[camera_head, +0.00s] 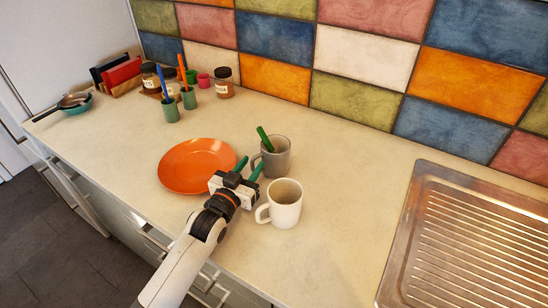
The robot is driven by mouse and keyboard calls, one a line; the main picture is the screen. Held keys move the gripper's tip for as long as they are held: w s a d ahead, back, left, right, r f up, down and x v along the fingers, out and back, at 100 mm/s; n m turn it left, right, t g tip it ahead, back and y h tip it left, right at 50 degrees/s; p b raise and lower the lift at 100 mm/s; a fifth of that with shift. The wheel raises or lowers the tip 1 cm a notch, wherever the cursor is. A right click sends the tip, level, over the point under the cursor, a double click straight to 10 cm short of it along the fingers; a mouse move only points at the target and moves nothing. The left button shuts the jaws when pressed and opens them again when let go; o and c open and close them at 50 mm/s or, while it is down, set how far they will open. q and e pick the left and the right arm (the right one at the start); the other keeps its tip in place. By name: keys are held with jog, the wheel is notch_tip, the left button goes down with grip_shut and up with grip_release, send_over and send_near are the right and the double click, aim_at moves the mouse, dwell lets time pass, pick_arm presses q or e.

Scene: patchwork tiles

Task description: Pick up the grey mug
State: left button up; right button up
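The grey mug (280,163) stands upright on the counter with a green-handled utensil (264,138) leaning in it. Its handle is on its left side. My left gripper (248,168) is just left of the mug, its two dark green fingers spread apart and pointing toward the handle side. The right finger partly overlaps the mug's lower left in the picture. I cannot tell whether it touches. Nothing shows held between the fingers. My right gripper is out of view.
A white mug (287,208) stands close in front of the grey mug, right of my gripper. An orange plate (190,165) lies to the left. Jars (222,82) and green cups (170,112) stand at the back left. A steel sink drainer (470,245) is at right.

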pick_arm(q)
grip_shut()
jog(key=shift+r, duration=0.15)
